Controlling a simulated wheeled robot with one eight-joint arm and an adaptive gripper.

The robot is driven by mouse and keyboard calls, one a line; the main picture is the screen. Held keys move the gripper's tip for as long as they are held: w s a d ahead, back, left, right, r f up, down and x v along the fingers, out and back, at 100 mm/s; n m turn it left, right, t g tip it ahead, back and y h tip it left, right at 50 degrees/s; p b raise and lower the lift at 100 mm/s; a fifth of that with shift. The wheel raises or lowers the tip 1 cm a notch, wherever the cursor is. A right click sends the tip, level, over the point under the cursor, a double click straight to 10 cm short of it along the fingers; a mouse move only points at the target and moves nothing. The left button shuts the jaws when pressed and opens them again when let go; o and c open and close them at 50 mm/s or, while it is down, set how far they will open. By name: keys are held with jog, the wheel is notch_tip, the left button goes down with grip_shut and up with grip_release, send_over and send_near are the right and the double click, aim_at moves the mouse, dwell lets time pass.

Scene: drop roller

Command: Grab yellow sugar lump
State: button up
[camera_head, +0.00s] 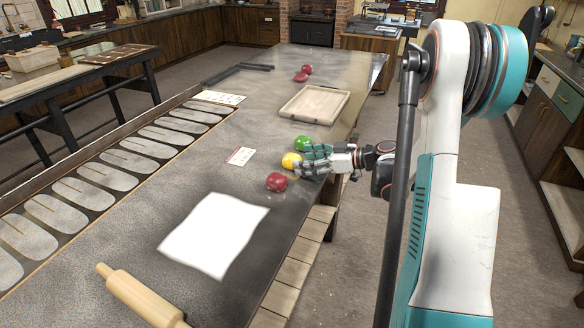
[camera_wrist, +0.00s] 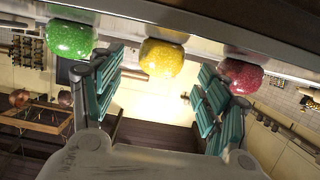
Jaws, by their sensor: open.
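The yellow sugar lump (camera_head: 291,160) sits on the dark worktop near its right edge, between the green lump (camera_head: 302,143) and the red lump (camera_head: 276,181) in the head view. My gripper (camera_head: 308,160) is at the table edge, its fingers reaching in from the right at the yellow lump. In the wrist view, the yellow lump (camera_wrist: 163,58) lies ahead, centred between the open fingers of my gripper (camera_wrist: 160,90). The green lump (camera_wrist: 70,39) and the red lump (camera_wrist: 241,75) show beyond the fingertips to either side. I cannot tell whether a finger touches any lump.
A white sheet (camera_head: 214,235) and a rolling pin (camera_head: 140,295) lie nearer on the worktop. A small card (camera_head: 241,156) lies left of the lumps. The worktop (camera_head: 200,180) around the card is clear.

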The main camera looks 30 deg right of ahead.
jog(key=x, duration=0.3)
jog(key=shift+b, duration=0.35)
jog(key=shift+s, duration=0.1)
jog(key=c, duration=1.2)
jog(key=shift+r, duration=0.1)
